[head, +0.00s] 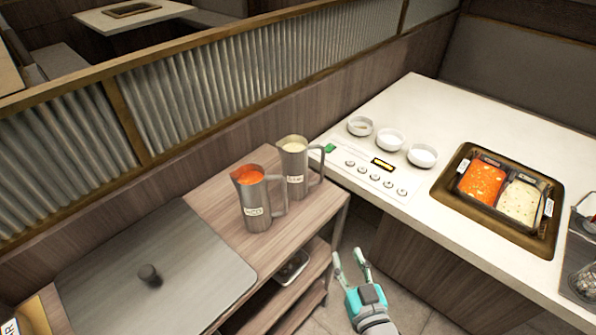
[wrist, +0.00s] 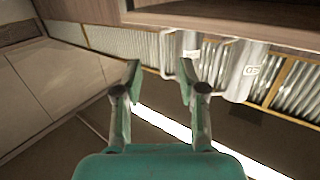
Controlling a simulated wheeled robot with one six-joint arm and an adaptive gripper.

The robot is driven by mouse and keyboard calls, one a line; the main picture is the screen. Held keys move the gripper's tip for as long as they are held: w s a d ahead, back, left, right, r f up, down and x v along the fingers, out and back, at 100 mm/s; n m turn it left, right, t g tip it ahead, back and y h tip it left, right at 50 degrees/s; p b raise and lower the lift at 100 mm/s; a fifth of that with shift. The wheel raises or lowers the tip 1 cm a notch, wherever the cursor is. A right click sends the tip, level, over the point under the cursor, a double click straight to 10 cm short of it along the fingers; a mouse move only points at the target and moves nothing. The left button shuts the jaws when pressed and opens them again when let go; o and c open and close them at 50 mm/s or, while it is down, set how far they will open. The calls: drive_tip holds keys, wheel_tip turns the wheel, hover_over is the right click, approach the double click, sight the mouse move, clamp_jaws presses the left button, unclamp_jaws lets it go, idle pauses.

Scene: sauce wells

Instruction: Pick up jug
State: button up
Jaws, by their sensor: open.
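Two steel jugs stand upright, close together, at the right end of the wooden cart. The front jug (head: 256,207) holds orange-red sauce and has a white label. The rear jug (head: 293,163) holds a pale liquid and has a label too. Both handles point right. My gripper (head: 347,254) is open and empty, right of the cart and apart from both jugs. In the wrist view my gripper (wrist: 158,66) shows its two fingers spread. Two jugs show upside down beyond the fingers, a nearer-looking jug (wrist: 243,70) and another jug (wrist: 189,52).
A grey lid (head: 160,285) with a knob covers the cart's left part. The white table (head: 440,110) at right carries small white bowls (head: 390,139), a control panel and a sunken two-part sauce pan (head: 500,195). A corrugated partition stands behind the cart. Floor shows between cart and table.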

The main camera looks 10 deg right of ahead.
drive_tip(key=t, duration=0.1)
approach(323, 164)
drive_tip(key=shift+n, duration=0.3)
drive_tip(key=w, duration=1)
drive_tip(key=shift+w+f, duration=0.15)
drive_tip(key=shift+w, duration=0.25)
clamp_jaws()
